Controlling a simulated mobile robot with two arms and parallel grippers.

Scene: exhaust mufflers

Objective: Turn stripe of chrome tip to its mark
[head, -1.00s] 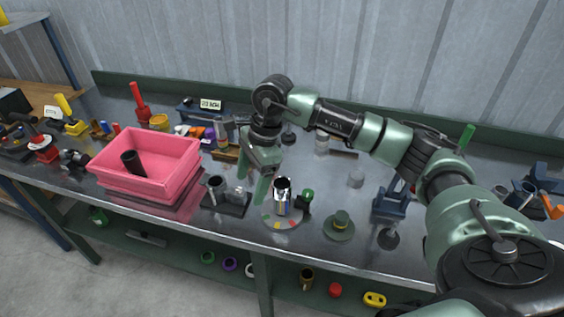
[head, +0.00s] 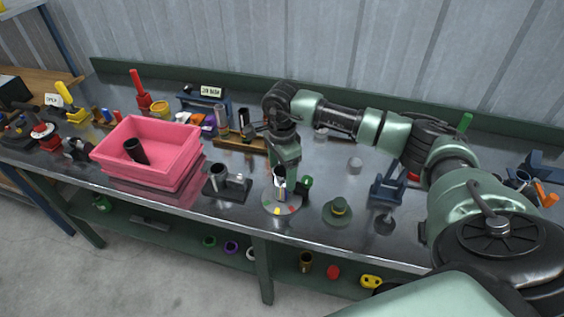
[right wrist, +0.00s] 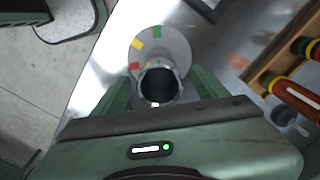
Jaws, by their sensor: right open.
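The chrome tip (head: 281,190) stands upright on a round grey turntable-like disc (head: 271,206) with coloured marks on its rim. In the right wrist view the tip (right wrist: 158,84) shows from above as a dark round opening with a shiny rim. Yellow, green and red marks lie around the disc (right wrist: 172,42). A small green patch shows at the tip's far edge; I cannot tell whether it is the stripe. My right gripper (head: 283,178) is open, its fingers on either side of the tip, with no clear contact. My left gripper is out of view.
A green hat-shaped part (head: 339,210) stands right of the disc, and a black holder with a metal tube (head: 218,178) stands left. A pink bin (head: 180,162) is farther left. A wooden rack (right wrist: 290,75) lies close by. The bench's front edge is near.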

